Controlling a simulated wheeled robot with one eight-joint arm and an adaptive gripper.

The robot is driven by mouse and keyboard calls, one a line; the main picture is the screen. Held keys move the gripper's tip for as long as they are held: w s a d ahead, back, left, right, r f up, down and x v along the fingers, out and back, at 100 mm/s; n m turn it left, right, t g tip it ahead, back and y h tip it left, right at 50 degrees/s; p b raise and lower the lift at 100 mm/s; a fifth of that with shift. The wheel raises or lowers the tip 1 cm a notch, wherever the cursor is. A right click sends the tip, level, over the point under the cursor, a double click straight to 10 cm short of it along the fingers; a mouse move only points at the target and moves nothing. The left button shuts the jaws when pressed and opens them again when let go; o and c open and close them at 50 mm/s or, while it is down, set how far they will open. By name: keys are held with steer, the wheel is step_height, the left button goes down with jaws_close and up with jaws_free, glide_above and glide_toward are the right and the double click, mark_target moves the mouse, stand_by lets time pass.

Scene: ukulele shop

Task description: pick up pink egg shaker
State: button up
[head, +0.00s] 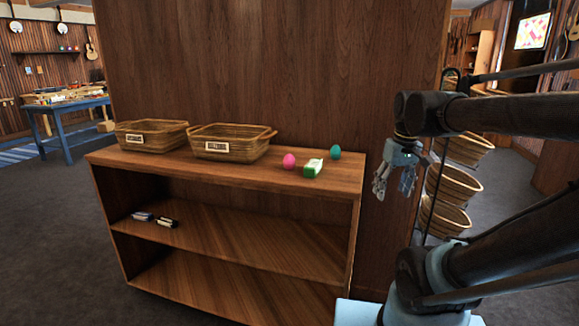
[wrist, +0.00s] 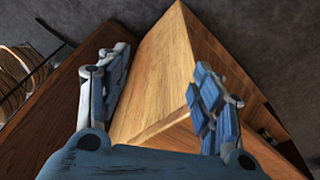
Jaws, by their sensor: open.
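The egg does not show in the wrist view.
A teal egg shaker (head: 335,152) stands behind the box. Two labelled wicker baskets (head: 240,152) (head: 128,142) occupy the shelf top's left. A wooden panel (head: 270,70) rises behind. Tiered baskets (head: 452,185) stand at right. Small items (head: 166,222) lie on the middle shelf.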

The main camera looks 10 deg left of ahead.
steer(key=w+a+r+n, duration=0.5)
steer(key=w+a+r, duration=0.5)
steer(key=a, duration=0.4)
step_height(320, 180, up, 7)
steer(key=n+g, duration=0.1)
steer(key=n, duration=0.4)
glide_above(290, 160)
steer(key=shift+y, duration=0.4)
steer(key=f, duration=0.3)
steer(key=w+f, duration=0.1)
steer(key=f, duration=0.7)
steer(key=shift+w+a+f, duration=0.15)
steer(key=shift+a, duration=0.05)
steer(key=shift+w+a+f, duration=0.1)
steer(key=shift+w+f, duration=0.05)
steer(key=shift+f, duration=1.2)
steer(key=shift+w+f, duration=0.15)
steer(key=shift+f, duration=1.2)
steer(key=shift+c, duration=0.6)
steer(key=c, duration=1.1)
